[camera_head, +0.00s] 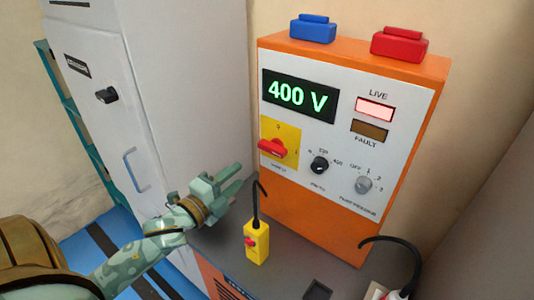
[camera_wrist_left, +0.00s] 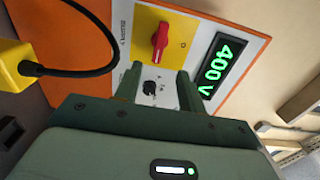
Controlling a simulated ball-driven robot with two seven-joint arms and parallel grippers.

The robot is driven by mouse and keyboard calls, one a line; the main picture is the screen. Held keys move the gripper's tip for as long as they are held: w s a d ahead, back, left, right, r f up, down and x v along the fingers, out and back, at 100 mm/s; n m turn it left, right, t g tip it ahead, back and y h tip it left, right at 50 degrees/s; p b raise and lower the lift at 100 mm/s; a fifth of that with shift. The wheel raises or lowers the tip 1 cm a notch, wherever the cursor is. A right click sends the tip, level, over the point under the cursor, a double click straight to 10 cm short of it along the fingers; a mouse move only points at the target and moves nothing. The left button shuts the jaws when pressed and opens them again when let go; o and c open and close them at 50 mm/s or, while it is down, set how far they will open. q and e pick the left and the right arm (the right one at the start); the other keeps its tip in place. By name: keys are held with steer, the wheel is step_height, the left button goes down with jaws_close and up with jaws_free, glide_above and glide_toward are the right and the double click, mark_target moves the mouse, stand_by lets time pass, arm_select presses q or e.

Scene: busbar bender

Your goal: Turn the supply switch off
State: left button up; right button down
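The supply switch (camera_head: 272,148) is a red rotary handle on a yellow plate, low left on the orange cabinet's white front. Its handle lies nearly level, with one mark above it and another at its right. In the left wrist view the red handle (camera_wrist_left: 160,41) shows beyond the fingers. My left gripper (camera_head: 232,181) is open and empty, below and left of the switch and apart from it. Its two fingers (camera_wrist_left: 158,76) stand apart in the wrist view. The display (camera_head: 299,95) reads 400 V. The LIVE lamp (camera_head: 375,109) looks lit; the FAULT lamp (camera_head: 369,130) is dark amber.
A yellow pendant box (camera_head: 256,243) with a red button and black cable stands close right of my left gripper. Black and grey knobs (camera_head: 319,165) sit right of the switch. A grey cabinet (camera_head: 190,80) stands at left. Blue and red blocks (camera_head: 399,44) top the orange cabinet.

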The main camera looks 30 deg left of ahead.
mark_target(269, 151)
arm_select(q)
steer(key=w, duration=0.4)
steer(key=w+d, duration=0.1)
steer(key=w, duration=0.8)
steer(key=shift+w+d, duration=0.25)
steer(key=shift+w, duration=0.05)
jaws_close()
